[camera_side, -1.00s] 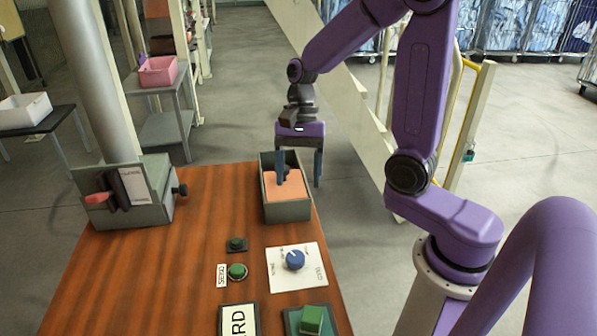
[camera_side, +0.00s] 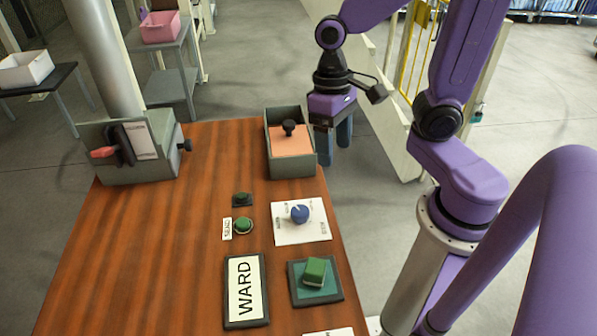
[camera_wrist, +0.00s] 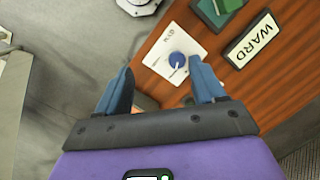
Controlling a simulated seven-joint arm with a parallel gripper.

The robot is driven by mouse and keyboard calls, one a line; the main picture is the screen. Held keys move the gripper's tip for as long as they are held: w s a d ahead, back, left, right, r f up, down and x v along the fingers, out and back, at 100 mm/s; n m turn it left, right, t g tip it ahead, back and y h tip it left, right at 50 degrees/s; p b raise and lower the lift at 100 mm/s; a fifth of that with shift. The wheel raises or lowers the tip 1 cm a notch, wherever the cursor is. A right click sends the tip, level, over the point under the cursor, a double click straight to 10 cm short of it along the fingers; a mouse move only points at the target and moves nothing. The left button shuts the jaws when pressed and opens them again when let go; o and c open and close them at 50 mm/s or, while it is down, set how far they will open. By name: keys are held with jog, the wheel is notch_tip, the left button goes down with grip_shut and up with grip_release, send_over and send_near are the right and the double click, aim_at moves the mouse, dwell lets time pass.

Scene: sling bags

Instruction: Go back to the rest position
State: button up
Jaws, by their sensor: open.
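My gripper (camera_side: 333,138) is open and empty in the side view. It hangs just right of the grey box with an orange lid (camera_side: 291,143), beyond the table's right edge. The lid has a black knob on top and sits inside the box. In the wrist view my gripper (camera_wrist: 161,92) shows two blue fingers set wide apart with nothing between them in their grasp. The white plate with a blue dial (camera_side: 300,213) lies nearer on the table. The dial plate also shows in the wrist view (camera_wrist: 160,55), beyond the fingers.
The wooden table (camera_side: 170,250) carries a grey device with a red handle (camera_side: 130,152), green buttons (camera_side: 243,225), a WARD sign (camera_side: 246,290) and a green block on a pad (camera_side: 314,270). A pale slanted beam (camera_side: 375,130) stands behind my gripper.

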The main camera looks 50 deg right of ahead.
jog(key=s+n+t, duration=0.2)
jog(key=s+n, duration=0.7)
jog(key=n, duration=0.2)
jog(key=shift+d+r+n+h, duration=0.2)
jog(key=shift+r+n+h, duration=0.1)
jog(key=shift+r+n, duration=0.1)
